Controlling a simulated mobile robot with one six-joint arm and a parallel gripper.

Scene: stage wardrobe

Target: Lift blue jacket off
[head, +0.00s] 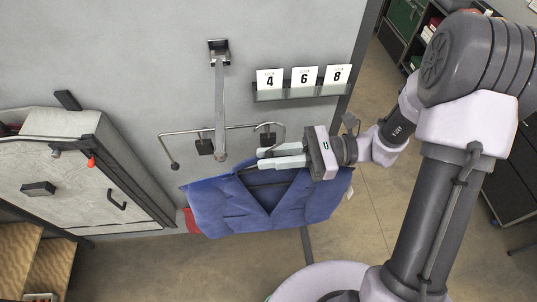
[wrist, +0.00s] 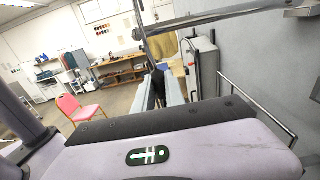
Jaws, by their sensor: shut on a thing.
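The blue jacket (head: 232,212) hangs in the head view below a metal wall arm with a thin curved rail (head: 245,126). A dark hanger shows partly at its neck. My gripper (head: 262,159) reaches in from the right, just above the collar, its pale fingers close to the rail's right end. In the wrist view my gripper (wrist: 158,92) is shut on a dark upright piece, which looks like the hanger's neck. My fingers hide part of the collar in the head view. I cannot tell whether the hanger's hook touches the rail.
Number cards 4, 6 and 8 stand on a wall ledge (head: 302,91). A pale cabinet (head: 75,175) with a handle is at left. A red item (head: 192,222) shows behind the jacket's left edge. A pink chair (wrist: 78,108) stands on the open floor.

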